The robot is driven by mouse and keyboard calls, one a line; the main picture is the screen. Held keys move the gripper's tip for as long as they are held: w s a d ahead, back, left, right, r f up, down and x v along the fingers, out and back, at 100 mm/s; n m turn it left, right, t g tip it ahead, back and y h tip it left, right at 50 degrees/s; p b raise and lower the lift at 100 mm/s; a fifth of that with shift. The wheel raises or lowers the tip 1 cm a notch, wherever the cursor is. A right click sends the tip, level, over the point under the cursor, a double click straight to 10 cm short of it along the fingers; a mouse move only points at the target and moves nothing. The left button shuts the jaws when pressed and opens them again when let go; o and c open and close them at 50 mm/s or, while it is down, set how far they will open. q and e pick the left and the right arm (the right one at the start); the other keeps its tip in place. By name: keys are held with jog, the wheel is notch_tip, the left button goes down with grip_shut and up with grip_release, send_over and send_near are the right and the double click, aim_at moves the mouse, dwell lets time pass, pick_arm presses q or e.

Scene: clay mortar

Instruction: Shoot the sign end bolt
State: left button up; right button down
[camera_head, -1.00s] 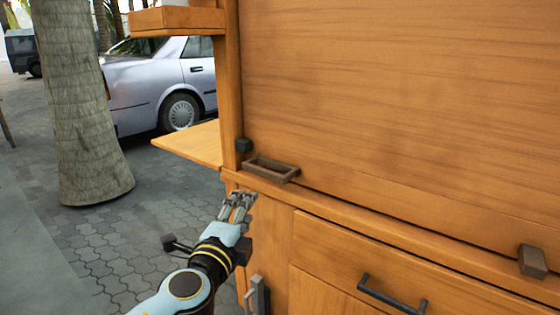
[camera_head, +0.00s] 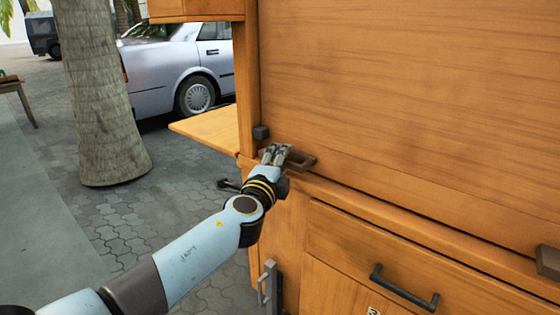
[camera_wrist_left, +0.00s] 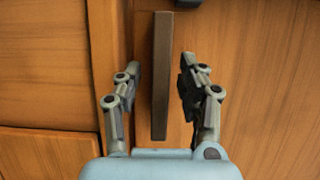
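A brown rectangular pull (camera_head: 308,162) sits on the ledge at the lower left of the large wooden panel. A small dark block (camera_head: 261,132) is on the post just left of it. I cannot tell for sure which of these is the sign end bolt. My left gripper (camera_head: 278,150) is at the pull and hides its left part. In the left wrist view a brown bar (camera_wrist_left: 160,75) stands between the two parted fingers (camera_wrist_left: 160,80), with a gap on each side. A dark piece (camera_wrist_left: 195,8) shows at the top. My right gripper is out of view.
The large wooden panel (camera_head: 420,100) fills the right. Below it are a drawer with a dark handle (camera_head: 402,288) and a grey upright handle (camera_head: 268,285). A wooden shelf (camera_head: 210,130) juts out left. A brown block (camera_head: 548,262) sits at the right edge. A tree trunk (camera_head: 95,90) stands left.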

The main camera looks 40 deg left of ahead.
pick_arm(q)
jog(key=c, duration=0.7)
grip_shut()
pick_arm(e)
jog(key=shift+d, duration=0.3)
pick_arm(q)
jog(key=shift+f, duration=0.1)
